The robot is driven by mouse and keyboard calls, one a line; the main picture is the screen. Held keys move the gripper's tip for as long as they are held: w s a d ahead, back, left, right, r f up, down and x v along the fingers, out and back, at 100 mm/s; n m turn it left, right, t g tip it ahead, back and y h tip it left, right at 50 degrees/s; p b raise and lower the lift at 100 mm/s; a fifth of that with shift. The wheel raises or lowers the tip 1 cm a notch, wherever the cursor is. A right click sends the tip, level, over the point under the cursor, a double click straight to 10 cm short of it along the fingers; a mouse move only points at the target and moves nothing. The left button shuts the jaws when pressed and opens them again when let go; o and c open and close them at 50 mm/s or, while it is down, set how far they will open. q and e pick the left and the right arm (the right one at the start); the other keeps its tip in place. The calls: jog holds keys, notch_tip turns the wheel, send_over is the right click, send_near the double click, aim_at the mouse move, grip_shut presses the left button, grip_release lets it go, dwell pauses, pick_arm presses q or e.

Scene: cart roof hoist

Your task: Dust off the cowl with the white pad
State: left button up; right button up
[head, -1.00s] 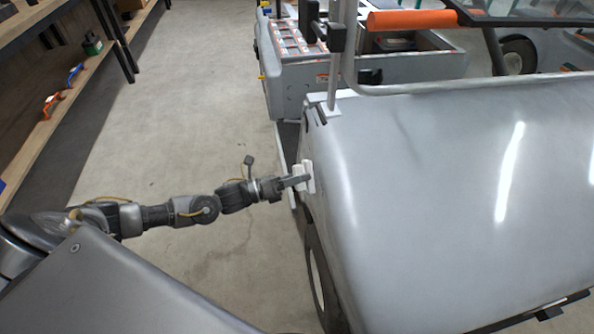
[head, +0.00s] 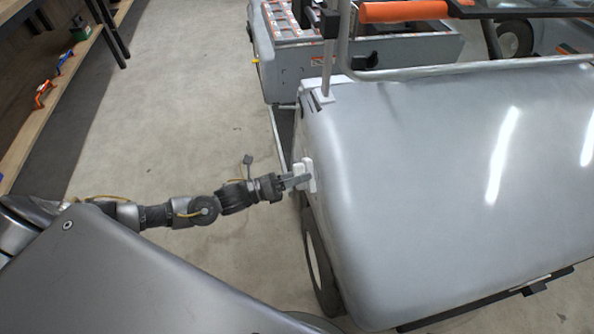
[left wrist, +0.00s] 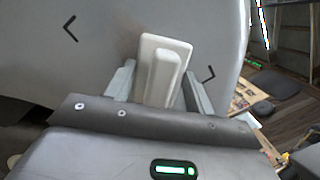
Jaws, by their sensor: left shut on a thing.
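The cowl (head: 420,170) is the large smooth grey body panel that fills the right of the head view. It also fills the top of the left wrist view (left wrist: 110,40), where a faint brownish smudge and dark corner marks show on it. My left gripper (head: 296,181) is shut on the white pad (head: 308,175) at the cowl's left side. In the left wrist view the pad (left wrist: 162,62) stands between the two fingers, its face toward the cowl. The pad appears to be at the cowl's surface; firm contact is hard to tell. My right gripper is out of view.
A cart wheel (head: 320,260) is below the cowl's left edge. A post (head: 328,60) and an orange-padded bar (head: 405,11) rise behind the cowl. A wooden shelf (head: 40,120) with tools stands at far left. The concrete floor (head: 185,110) between is clear.

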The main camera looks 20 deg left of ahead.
aim_at(308, 183)
pick_arm(q)
jog(key=shift+s+d+r+p, duration=0.1)
jog(key=shift+s+d+p, duration=0.25)
jog(key=shift+s+d, duration=0.25)
jog(key=shift+s+d+p, duration=0.3)
jog(key=shift+s+d, duration=0.05)
jog(key=shift+s, duration=0.35)
jog(key=shift+w+a+b, duration=0.35)
jog(key=shift+w+a, duration=0.15)
jog(key=shift+w, duration=0.2)
jog(key=shift+w+a+b, duration=0.35)
jog(key=shift+w+a, duration=0.15)
jog(key=shift+w, duration=0.2)
jog(key=shift+w+a, duration=0.25)
jog(key=shift+w, duration=0.05)
jog(key=shift+w+a+b, duration=0.75)
jog(key=shift+w+a, duration=0.05)
jog(key=shift+w, duration=0.3)
jog(key=shift+w+a, duration=0.45)
